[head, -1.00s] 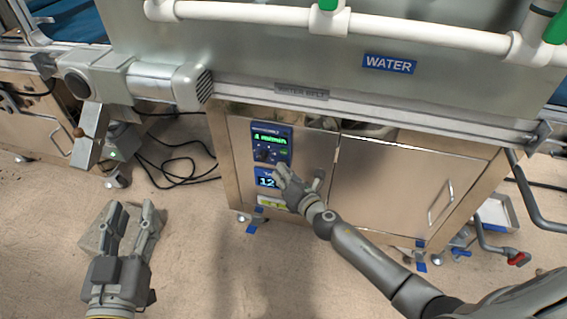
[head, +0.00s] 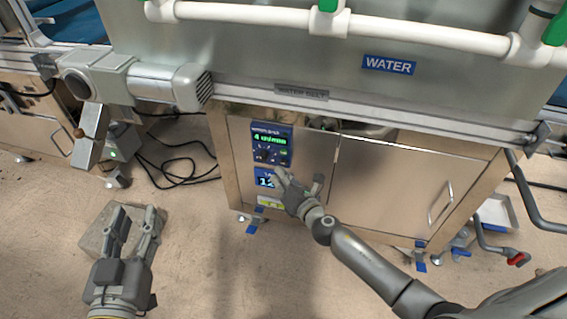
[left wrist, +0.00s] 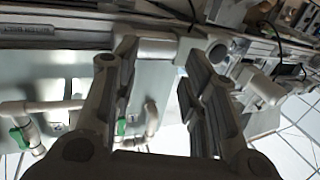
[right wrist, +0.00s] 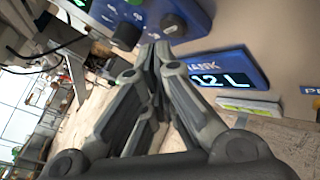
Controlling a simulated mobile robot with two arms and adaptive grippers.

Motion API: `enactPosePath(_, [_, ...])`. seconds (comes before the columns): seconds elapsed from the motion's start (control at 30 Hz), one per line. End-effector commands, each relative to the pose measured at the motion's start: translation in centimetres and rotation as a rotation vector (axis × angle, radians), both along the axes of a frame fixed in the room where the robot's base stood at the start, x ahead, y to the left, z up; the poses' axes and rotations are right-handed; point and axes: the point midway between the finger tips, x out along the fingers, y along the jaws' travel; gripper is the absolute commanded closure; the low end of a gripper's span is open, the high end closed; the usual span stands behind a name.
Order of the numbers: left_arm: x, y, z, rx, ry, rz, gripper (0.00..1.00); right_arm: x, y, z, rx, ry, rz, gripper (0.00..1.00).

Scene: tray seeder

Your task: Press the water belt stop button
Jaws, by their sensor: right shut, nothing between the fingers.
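The blue water belt control panel (head: 271,144) is on the cabinet front below the WATER BELT label (head: 302,92). It has a green digital display and a row of small knobs or buttons below. I cannot make out which one is the stop button. My right gripper (head: 280,174) is shut and empty, just below the panel and in front of the tank display (head: 266,178). In the right wrist view its fingertips (right wrist: 155,48) are close under the panel's dark knob (right wrist: 173,26); contact cannot be told. My left gripper (head: 135,212) is open and empty, low at the left.
The steel cabinet (head: 390,185) has a door handle at the right. A motor (head: 165,85) juts out at the upper left, above black cables (head: 175,165). A grey block (head: 100,235) lies on the floor behind my left gripper.

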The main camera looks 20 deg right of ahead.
Motion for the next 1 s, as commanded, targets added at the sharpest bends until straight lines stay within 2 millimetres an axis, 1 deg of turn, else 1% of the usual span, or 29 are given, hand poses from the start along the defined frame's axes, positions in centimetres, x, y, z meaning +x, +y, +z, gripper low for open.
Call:
enactPosePath(0.2, [-0.1,0.0,-0.1,0.0,0.004,0.001,0.6,-0.3,0.3,0.0,0.001,0.0,0.001,1.0])
enactPosePath(0.6, [-0.1,0.4,-1.2,0.02,0.072,0.008,0.6,-3.5,2.4,0.0,0.001,0.001,0.0,1.0])
enactPosePath(0.7, [-0.1,0.5,-1.3,0.022,0.078,0.009,0.6,-4.0,2.7,0.0,0.001,0.0,0.001,1.0])
enactPosePath(1.0, [-0.2,0.5,-1.4,0.024,0.081,0.009,0.6,-4.1,2.8,0.0,0.0,-0.001,0.001,1.0])
